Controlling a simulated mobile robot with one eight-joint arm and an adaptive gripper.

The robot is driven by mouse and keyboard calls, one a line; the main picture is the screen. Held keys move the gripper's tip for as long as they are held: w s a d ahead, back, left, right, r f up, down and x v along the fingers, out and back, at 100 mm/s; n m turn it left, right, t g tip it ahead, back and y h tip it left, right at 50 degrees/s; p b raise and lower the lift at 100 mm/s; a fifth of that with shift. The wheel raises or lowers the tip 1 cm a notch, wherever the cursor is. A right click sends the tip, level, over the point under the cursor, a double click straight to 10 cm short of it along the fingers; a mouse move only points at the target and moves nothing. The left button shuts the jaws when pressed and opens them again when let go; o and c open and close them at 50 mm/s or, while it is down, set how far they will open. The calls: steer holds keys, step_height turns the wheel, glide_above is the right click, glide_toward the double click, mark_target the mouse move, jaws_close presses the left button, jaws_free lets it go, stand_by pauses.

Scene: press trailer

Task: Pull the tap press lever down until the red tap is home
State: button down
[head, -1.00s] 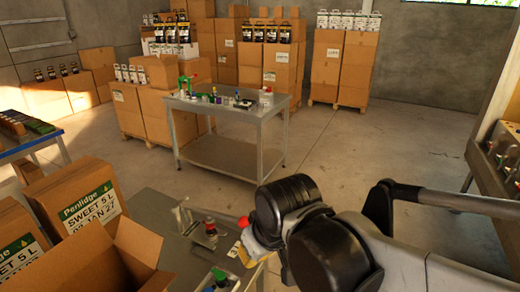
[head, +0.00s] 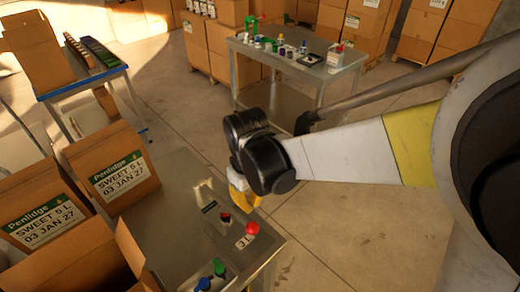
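The tap press stands on the grey metal bench (head: 180,235), small in the head view. Its pale upright frame (head: 204,193) is at the left, with a small dark red piece, perhaps the red tap (head: 225,217), beside it. A bright red ball knob (head: 252,228), apparently the end of the press lever, is just right of that piece. My gripper (head: 244,198), yellow and white under my black wrist, is just above the knob. Its fingertips are too small and partly hidden to show whether they are open or touch the knob. How far the tap is seated cannot be seen.
A tray with green (head: 219,268) and blue (head: 203,284) pieces is at the bench's front. Cardboard cartons (head: 115,170) crowd its left. A second metal table (head: 300,64) with small items stands behind. Concrete floor (head: 350,220) is free to the right.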

mark_target(253, 226)
steer(key=shift+w+d+f+b, duration=0.1)
steer(key=shift+f+b, duration=0.7)
steer(key=shift+f, duration=0.6)
steer(key=shift+f+b, duration=2)
steer(key=shift+f, duration=1.1)
steer(key=shift+d+f+b, duration=0.1)
steer(key=shift+f+b, duration=0.55)
steer(key=shift+f, duration=0.35)
steer(key=shift+f+b, duration=2.2)
steer(key=shift+f, duration=0.15)
steer(key=shift+r, duration=0.1)
step_height(253, 226, up, 10)
steer(key=p, duration=0.7)
